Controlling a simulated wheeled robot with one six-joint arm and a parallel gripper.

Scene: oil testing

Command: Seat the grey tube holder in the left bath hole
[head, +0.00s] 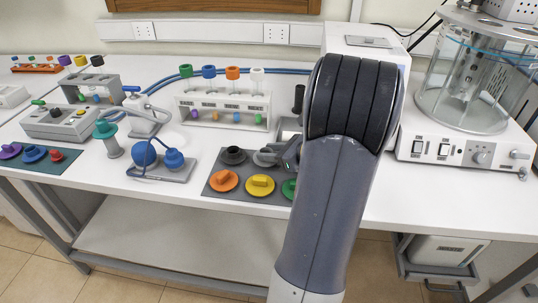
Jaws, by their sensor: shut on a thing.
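The grey tube holder (264,157) is a round lid-like piece at the back of a dark mat (211,186). My gripper (277,155) reaches it from the right and is shut on it, low over the mat. My arm hides part of the gripper, and I cannot tell if the holder still touches the mat. The bath (462,85) is a glass cylinder on a white base at the far right. Its top plate (485,22) shows holes, partly cut off by the picture's edge; the left hole is not clearly visible.
Black (233,155), orange (224,181), yellow (260,185) and green (289,188) holders lie on the mat. A white tube rack (223,118) stands behind. A blue-fitted device (160,172) stands left. My arm rises between mat and bath, before a white box (348,43).

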